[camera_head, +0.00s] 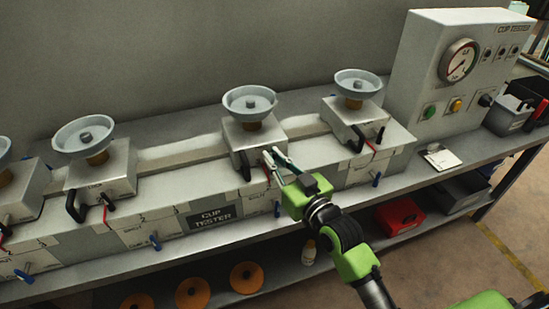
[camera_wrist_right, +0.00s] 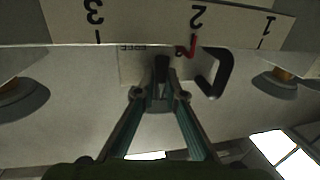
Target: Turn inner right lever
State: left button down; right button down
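The grey cup tester has several box units with a grey dish on top. The inner right unit (camera_head: 254,137) has a black handle (camera_head: 244,165) at its left front. My right gripper (camera_head: 270,155) reaches in from the lower right to that unit's right front corner. In the right wrist view its two teal fingers (camera_wrist_right: 160,95) converge on a short upright black lever (camera_wrist_right: 162,68) and appear shut on it. The lever is mostly hidden by the fingers in the head view. The black handle stands beside it in the wrist view (camera_wrist_right: 218,72). My left gripper is not in view.
A red-marked part (camera_wrist_right: 193,46) is close to the lever. Another unit (camera_head: 352,120) stands to the right, then a control box with a gauge (camera_head: 458,60). Blue-handled valves (camera_head: 277,209) stick out of the front below. A shelf under the bench holds a red box (camera_head: 398,215).

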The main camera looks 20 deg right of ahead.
jog(key=m, duration=0.3)
jog(key=m+t, duration=0.1)
jog(key=m, duration=0.1)
jog(key=shift+d, duration=0.3)
jog(key=m, duration=0.3)
jog(key=m+t+h, duration=0.1)
jog(key=m, duration=0.2)
jog(key=shift+d+f, duration=0.2)
jog(key=m, duration=0.2)
jog(key=m+h, duration=0.1)
jog(key=m, duration=0.2)
jog(key=shift+d+f+t, duration=0.15)
jog(key=shift+f+t, duration=0.05)
jog(key=shift+t, duration=0.1)
jog(key=shift+f+m+h, duration=0.15)
jog(key=shift+m+h, duration=0.45)
jog(key=shift+m, duration=1.4)
jog(key=c, duration=2.1)
grip_release()
